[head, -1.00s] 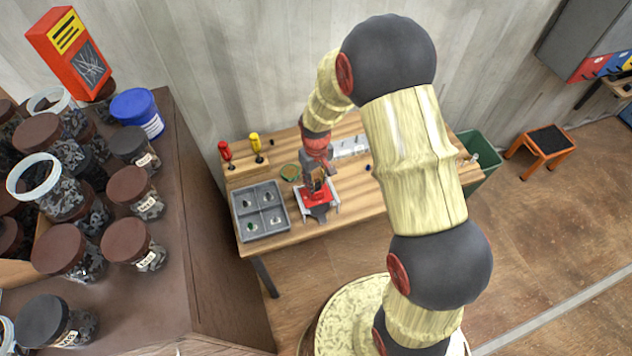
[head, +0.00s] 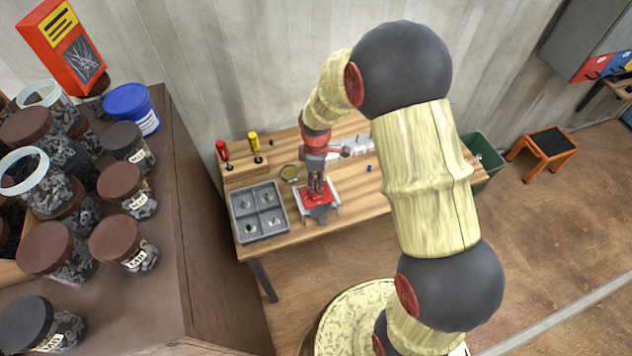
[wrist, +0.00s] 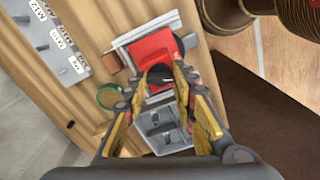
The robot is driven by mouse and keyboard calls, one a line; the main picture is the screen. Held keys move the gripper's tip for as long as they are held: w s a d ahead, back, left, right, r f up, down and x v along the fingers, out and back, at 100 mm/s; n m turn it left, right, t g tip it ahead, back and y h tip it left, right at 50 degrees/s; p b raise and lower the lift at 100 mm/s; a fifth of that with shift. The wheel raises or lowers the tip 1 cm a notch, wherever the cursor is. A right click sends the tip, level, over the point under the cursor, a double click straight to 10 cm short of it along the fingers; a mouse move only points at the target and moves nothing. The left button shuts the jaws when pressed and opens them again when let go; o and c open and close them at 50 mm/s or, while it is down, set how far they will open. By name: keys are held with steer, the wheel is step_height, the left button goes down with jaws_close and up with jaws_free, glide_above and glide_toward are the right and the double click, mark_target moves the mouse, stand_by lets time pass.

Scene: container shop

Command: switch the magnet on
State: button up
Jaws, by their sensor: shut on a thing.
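A red block with a grey metal frame, seemingly the magnet, stands on the wooden workbench (head: 350,198). I see the red block (head: 306,198) under my gripper (head: 317,191) in the head view. In the wrist view the red block (wrist: 153,47) lies just beyond the fingertips. My gripper (wrist: 158,80) points down at it, its yellow-padded fingers shut on a small dark knob (wrist: 160,72) at the block's near side. The fingers hide part of the knob, and I cannot read its switch position.
Red (head: 222,150) and yellow (head: 254,141) handled tools stand in a wooden rack. A labelled metal plate (wrist: 50,35) lies nearby. Jars crowd the brown cabinet (head: 190,215) at left.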

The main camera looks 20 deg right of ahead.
mark_target(316, 183)
steer(key=shift+n+b, duration=0.35)
steer(key=shift+n, duration=1.85)
steer(key=o, duration=1.2)
steer(key=shift+c, duration=0.2)
step_height(316, 183, up, 12)
